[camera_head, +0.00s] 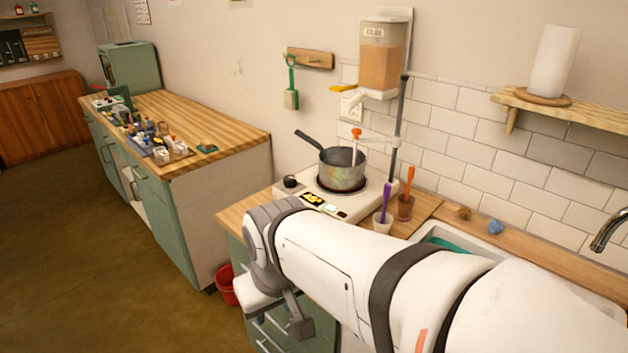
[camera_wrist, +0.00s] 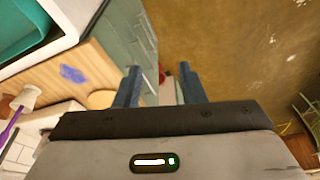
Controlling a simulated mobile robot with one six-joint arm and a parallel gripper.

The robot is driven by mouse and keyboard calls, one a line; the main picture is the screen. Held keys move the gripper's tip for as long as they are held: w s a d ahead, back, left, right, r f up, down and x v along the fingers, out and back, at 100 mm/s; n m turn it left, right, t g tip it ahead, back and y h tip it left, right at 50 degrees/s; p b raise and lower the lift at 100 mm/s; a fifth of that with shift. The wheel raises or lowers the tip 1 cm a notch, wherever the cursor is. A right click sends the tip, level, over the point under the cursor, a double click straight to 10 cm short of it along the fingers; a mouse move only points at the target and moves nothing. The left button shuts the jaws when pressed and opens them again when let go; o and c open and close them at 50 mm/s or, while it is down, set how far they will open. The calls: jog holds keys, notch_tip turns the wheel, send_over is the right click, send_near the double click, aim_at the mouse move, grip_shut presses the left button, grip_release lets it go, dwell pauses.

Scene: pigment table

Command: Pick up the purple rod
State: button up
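The purple rod (camera_head: 386,198) stands tilted slightly in a small white cup (camera_head: 382,223) on the wooden counter, right of the hot plate. In the wrist view the purple rod (camera_wrist: 9,134) shows at the left edge, coming out of the white cup (camera_wrist: 25,98). My gripper (camera_wrist: 160,88) is open, with its two dark fingers apart and nothing between them. It points down past the counter's front edge toward the floor, well to the side of the rod. In the head view my white arm crosses in front of the counter and hides part of it.
An orange-red stirrer stands in a brown cup (camera_head: 405,210) close right of the rod. A pot (camera_head: 341,172) sits on the hot plate (camera_head: 318,200). The sink with a teal basin (camera_wrist: 18,22) lies beside a blue patch (camera_wrist: 73,75). A red bucket (camera_head: 227,286) stands on the floor.

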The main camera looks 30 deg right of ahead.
jog(key=shift+o, duration=0.4)
jog(key=shift+w+d, duration=0.1)
jog(key=shift+d, duration=0.15)
jog(key=n+g+h+p, duration=0.4)
jog(key=n+g+h, duration=0.3)
jog(key=n+h, duration=1)
send_near(386, 191)
jog(key=d+m, duration=0.1)
jog(key=d, duration=0.3)
jog(key=shift+h, duration=0.3)
jog(key=p+x, duration=0.1)
jog(key=x, duration=0.3)
jog(key=f+p+x, duration=0.1)
jog(key=x, duration=0.1)
jog(key=shift+d+f+p, duration=0.1)
jog(key=shift+d+p, duration=0.2)
jog(key=shift+d, duration=0.1)
grip_shut()
